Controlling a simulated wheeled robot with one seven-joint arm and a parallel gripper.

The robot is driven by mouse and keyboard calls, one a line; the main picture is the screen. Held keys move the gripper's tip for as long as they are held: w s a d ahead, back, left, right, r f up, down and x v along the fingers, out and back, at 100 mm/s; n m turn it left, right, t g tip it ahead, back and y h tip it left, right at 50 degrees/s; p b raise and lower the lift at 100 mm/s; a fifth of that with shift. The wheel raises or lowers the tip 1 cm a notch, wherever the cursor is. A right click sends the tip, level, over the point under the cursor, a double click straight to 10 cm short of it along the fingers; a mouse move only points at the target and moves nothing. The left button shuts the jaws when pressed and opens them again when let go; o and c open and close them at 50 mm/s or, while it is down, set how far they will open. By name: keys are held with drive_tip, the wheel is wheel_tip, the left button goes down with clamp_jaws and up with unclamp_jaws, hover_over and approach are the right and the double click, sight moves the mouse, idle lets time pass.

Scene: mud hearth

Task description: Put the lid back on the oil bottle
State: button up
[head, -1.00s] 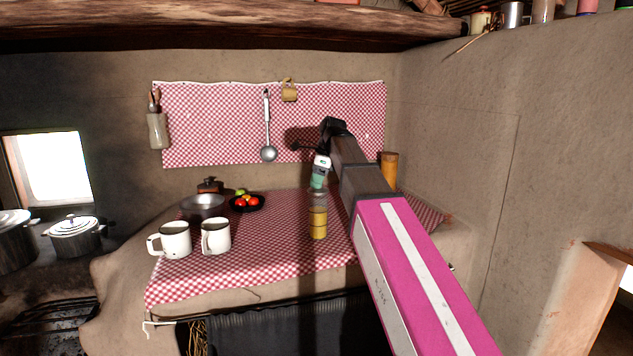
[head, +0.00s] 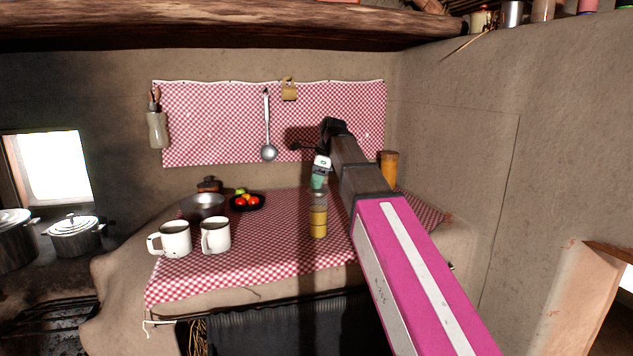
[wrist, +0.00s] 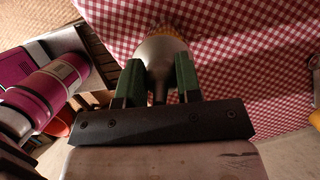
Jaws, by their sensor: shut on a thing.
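The oil bottle (head: 318,222) stands upright on the checked cloth, clear at the top with yellow oil below. My gripper (head: 318,187) points down directly above it, its fingertips close to the bottle's top. In the wrist view, my gripper (wrist: 158,78) has its green fingers shut on a grey, flared piece with a narrow stem, which looks like the lid (wrist: 160,52). The yellowish bottle is mostly hidden behind it. I cannot tell whether the lid touches the bottle's mouth.
Two white mugs (head: 174,239) (head: 216,235), a metal bowl (head: 204,207) and a black dish of fruit (head: 247,203) stand to the left on the cloth (head: 275,242). An amber cylinder (head: 389,168) stands behind my arm at the right. The cloth around the bottle is clear.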

drive_tip(key=o, duration=1.5)
drive_tip(key=shift+r, duration=0.15)
drive_tip(key=shift+r, duration=3.4)
clamp_jaws()
